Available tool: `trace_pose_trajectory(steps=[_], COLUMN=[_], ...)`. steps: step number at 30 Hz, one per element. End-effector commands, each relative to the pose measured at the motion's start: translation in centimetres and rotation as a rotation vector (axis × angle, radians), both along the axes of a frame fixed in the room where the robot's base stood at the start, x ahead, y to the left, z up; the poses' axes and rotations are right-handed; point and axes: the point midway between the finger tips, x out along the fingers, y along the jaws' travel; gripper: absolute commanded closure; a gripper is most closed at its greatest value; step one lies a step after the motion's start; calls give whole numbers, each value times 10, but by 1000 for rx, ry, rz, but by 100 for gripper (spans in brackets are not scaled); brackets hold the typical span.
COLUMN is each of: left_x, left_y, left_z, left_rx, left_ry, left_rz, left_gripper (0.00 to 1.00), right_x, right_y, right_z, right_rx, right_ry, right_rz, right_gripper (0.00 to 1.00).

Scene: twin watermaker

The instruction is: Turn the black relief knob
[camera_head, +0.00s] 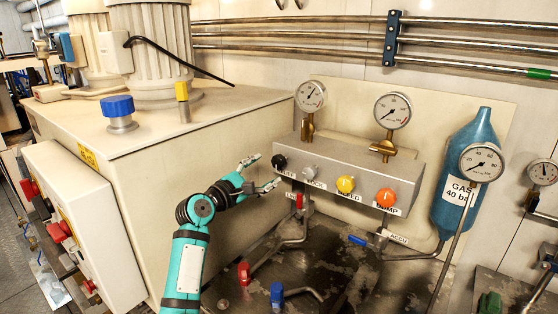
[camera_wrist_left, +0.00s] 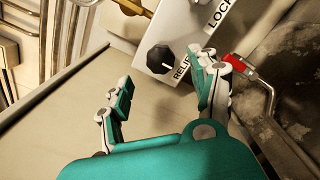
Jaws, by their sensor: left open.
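The black relief knob (camera_head: 279,161) is at the left end of the grey valve block (camera_head: 345,170) on the wall. In the left wrist view the knob (camera_wrist_left: 160,59) sits beyond my fingers, beside a label reading "RELIEF". My left gripper (camera_head: 266,173) is just in front of and slightly left of the knob. In the left wrist view its two fingers (camera_wrist_left: 162,92) are spread apart with nothing between them, and the knob lies ahead of the gap. I see no clear contact with the knob. My right gripper is not in view.
Grey, yellow (camera_head: 345,184) and orange (camera_head: 386,197) knobs sit right of the relief knob. Pressure gauges stand above the block. A red-handled valve (camera_wrist_left: 238,67) is close to the right finger. A blue gas bottle (camera_head: 465,160) is at right.

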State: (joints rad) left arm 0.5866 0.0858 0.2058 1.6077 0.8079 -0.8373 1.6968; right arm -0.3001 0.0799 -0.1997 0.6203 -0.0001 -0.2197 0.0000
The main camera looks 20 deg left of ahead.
Motion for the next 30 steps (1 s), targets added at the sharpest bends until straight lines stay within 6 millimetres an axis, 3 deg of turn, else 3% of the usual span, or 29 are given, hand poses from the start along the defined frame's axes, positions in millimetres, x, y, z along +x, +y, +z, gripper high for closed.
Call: trace_pose_trajectory(steps=[3, 10, 24, 30], left_x=[25, 58, 70, 70], left_y=[-9, -21, -26, -26], left_z=[2, 0, 0, 0], left_rx=[-1, 0, 2, 2], left_ry=[1, 1, 0, 0], left_rz=[-1, -1, 1, 1], left_gripper=[38, 38, 38, 64], right_x=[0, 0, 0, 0], right_y=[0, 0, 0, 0], right_z=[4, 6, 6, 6], right_rx=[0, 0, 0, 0], right_ry=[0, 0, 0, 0], right_rz=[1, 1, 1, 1], right_gripper=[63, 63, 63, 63])
